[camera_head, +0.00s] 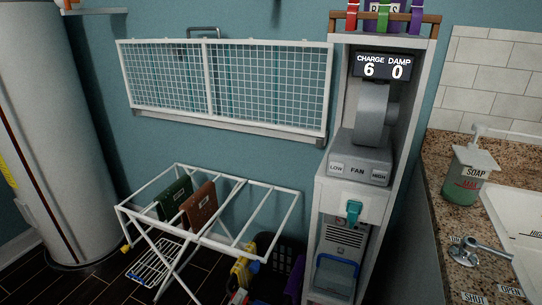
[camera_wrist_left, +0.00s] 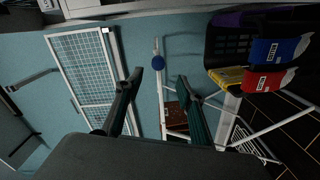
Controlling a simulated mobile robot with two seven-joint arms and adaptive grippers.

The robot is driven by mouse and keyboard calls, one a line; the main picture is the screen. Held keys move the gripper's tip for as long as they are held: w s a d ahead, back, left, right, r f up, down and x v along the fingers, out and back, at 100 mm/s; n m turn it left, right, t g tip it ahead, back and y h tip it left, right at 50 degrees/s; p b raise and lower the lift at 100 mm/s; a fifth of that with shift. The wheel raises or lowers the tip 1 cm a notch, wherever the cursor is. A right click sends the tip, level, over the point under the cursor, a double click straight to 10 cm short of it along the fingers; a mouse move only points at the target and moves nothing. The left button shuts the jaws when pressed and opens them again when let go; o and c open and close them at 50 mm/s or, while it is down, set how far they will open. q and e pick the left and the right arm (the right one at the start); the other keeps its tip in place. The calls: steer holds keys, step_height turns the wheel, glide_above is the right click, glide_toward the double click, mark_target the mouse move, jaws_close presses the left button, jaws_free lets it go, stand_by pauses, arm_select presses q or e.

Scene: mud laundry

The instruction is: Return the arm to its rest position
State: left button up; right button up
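My left gripper (camera_wrist_left: 159,77) shows in the left wrist view with its two fingers spread apart and no object visible between the tips. Its dark body fills the bottom of that view. A dark green shape lies at the right finger, and I cannot tell finger from cloth there. In the head view I make out neither arm, and my right gripper shows in neither view. A green cloth (camera_head: 174,199) and a brown cloth (camera_head: 199,206) hang on the white drying rack (camera_head: 222,245). The brown cloth also shows in the left wrist view (camera_wrist_left: 174,118).
A white wall-mounted mesh rack (camera_head: 220,90) is above the drying rack. A tall fan cabinet (camera_head: 362,168) stands right of it, reading CHARGE 6, DAMP 0. A soap bottle (camera_head: 468,175) stands on the granite counter. A dark basket (camera_wrist_left: 232,44) and red and blue packages are low down. A tank (camera_head: 50,130) stands left.

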arm_select(q)
steer(key=s+a+f+m+g+y+p, duration=0.1)
steer(key=s+a+m+g+y+p, duration=0.1)
steer(key=s+m, duration=0.5)
steer(key=s+a+f+m+g+y+p, duration=0.1)
steer(key=s+a+m+g+p, duration=0.2)
steer(key=s+a+m, duration=0.4)
steer(key=s+m+p, duration=0.1)
steer(key=s, duration=0.6)
steer(key=shift+s+f+g+y, duration=0.4)
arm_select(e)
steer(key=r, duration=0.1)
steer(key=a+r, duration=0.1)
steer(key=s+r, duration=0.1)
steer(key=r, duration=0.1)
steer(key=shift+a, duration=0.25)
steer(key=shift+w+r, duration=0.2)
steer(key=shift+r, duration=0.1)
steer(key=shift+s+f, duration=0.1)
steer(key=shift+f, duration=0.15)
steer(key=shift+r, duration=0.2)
